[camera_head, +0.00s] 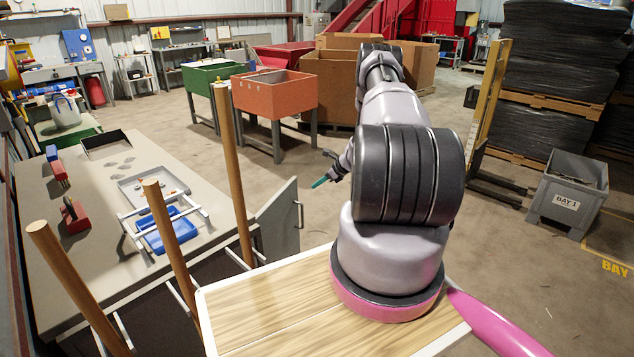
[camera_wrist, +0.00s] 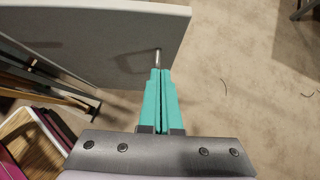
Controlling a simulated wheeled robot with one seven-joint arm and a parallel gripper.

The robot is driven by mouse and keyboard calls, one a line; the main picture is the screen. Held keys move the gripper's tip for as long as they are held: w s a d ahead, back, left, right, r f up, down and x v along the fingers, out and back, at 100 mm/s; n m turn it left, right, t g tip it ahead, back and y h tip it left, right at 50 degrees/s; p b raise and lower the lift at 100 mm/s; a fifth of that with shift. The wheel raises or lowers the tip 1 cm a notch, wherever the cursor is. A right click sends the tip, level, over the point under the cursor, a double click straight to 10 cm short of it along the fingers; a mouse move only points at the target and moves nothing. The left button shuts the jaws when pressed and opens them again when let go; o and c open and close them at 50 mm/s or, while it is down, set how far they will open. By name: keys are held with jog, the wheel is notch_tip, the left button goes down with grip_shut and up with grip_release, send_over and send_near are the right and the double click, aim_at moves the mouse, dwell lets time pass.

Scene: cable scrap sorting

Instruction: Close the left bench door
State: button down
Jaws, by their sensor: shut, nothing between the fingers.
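The bench door (camera_head: 278,222) is a grey panel standing open, swung out from the front of the bench (camera_head: 90,180). A small metal handle (camera_head: 299,212) sticks out near its free edge. In the wrist view the door (camera_wrist: 110,40) fills the upper left, and its handle (camera_wrist: 157,57) lies just beyond my fingertips. My gripper (camera_wrist: 160,72) has teal fingers pressed together with nothing between them. Its tips are close to the handle; I cannot tell whether they touch. In the head view my gripper (camera_head: 320,182) shows small, partly hidden behind my arm.
On the bench stand a grey tray (camera_head: 130,190), a blue bin (camera_head: 180,232) in a white rack and red tools (camera_head: 75,215). Green (camera_head: 205,85) and orange (camera_head: 290,97) bins stand behind. A grey crate (camera_head: 545,205) is at right. Floor beyond the door is clear.

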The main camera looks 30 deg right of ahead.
jog(key=w+a+f, duration=0.1)
jog(key=w, duration=0.1)
jog(key=w+a+f, duration=0.3)
jog(key=shift+w+a+f, duration=0.15)
jog(key=shift+w+a, duration=0.5)
